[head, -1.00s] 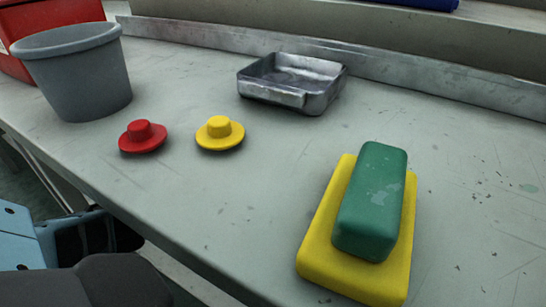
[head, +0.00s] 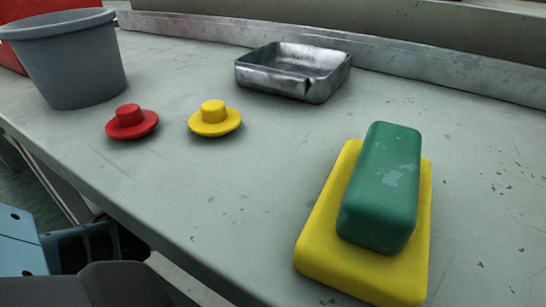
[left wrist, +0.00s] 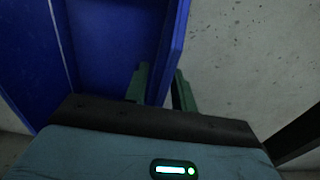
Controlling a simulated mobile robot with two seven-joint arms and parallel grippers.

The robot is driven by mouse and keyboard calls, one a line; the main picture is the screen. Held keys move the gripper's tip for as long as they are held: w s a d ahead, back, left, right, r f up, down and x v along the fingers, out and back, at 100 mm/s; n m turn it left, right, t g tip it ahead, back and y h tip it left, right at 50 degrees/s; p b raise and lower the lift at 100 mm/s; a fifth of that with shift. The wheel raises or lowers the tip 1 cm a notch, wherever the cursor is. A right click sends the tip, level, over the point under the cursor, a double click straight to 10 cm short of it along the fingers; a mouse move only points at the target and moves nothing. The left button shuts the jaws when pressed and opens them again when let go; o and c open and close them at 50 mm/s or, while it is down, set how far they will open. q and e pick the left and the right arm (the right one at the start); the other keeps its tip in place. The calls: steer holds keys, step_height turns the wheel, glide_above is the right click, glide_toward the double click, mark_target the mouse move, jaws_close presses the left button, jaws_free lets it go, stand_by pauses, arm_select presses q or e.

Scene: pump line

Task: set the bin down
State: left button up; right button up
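A blue bin (left wrist: 110,45) fills the upper left of the left wrist view; only part of its inside and one side wall show. My left gripper (left wrist: 161,92) has one green finger on each side of that wall and appears shut on it. What lies under the bin is hidden. The bin and both gripper tips are out of the head view. My right gripper is in neither view.
On the grey worktop (head: 270,180) are a grey bucket (head: 70,65), a red knob (head: 131,122), a yellow knob (head: 214,119), a metal tray (head: 292,73) and a green block (head: 382,185) on a yellow block (head: 325,245). A metal ledge runs behind.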

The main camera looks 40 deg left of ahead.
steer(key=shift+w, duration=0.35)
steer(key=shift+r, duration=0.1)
